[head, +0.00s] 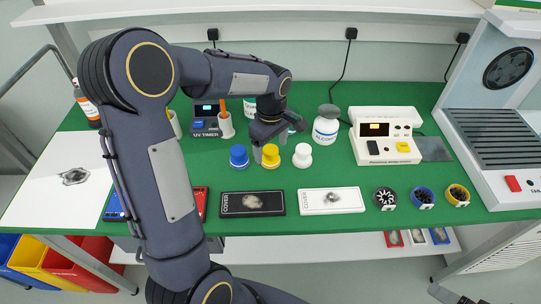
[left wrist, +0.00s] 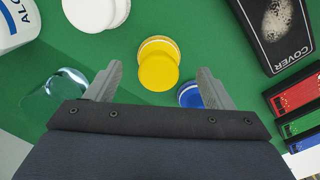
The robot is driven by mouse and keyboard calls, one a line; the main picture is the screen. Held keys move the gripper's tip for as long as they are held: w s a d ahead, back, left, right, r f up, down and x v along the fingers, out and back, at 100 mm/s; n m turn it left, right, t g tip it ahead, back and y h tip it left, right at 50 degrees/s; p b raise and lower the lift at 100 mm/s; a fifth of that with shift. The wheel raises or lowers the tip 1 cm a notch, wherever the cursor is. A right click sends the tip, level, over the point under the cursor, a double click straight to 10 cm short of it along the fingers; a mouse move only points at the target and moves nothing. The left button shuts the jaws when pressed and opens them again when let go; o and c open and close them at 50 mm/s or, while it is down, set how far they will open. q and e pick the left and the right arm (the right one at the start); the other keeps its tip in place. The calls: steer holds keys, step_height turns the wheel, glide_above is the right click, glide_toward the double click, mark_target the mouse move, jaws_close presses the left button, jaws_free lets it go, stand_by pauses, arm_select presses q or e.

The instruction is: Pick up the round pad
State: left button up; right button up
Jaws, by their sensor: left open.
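Three round, stepped pieces stand in a row on the green table: a blue one (head: 238,157), a yellow one (head: 270,161) and a white one (head: 302,157). I cannot tell which is called the round pad. My left gripper (head: 270,145) is open over the row, at the yellow piece. In the left wrist view the yellow piece (left wrist: 157,67) lies ahead of and between the open fingers (left wrist: 158,84), with nothing held. The blue piece (left wrist: 189,95) is partly hidden behind one finger, and the white piece (left wrist: 92,12) is at the upper left.
A clear round glass item (left wrist: 58,90) lies close to one finger. An alcohol bottle (head: 326,127) stands behind. Black (head: 240,204) and white (head: 318,203) COVER boxes lie in front, with several round holders to their right. A white device (head: 383,142) stands right.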

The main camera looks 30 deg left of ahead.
mark_target(271, 149)
arm_select(q)
step_height(271, 149, down, 4)
steer(key=shift+w+r, duration=0.1)
steer(key=shift+r, duration=0.15)
steer(key=c, duration=1)
steer(key=shift+c, duration=0.2)
steer(key=shift+r, duration=0.1)
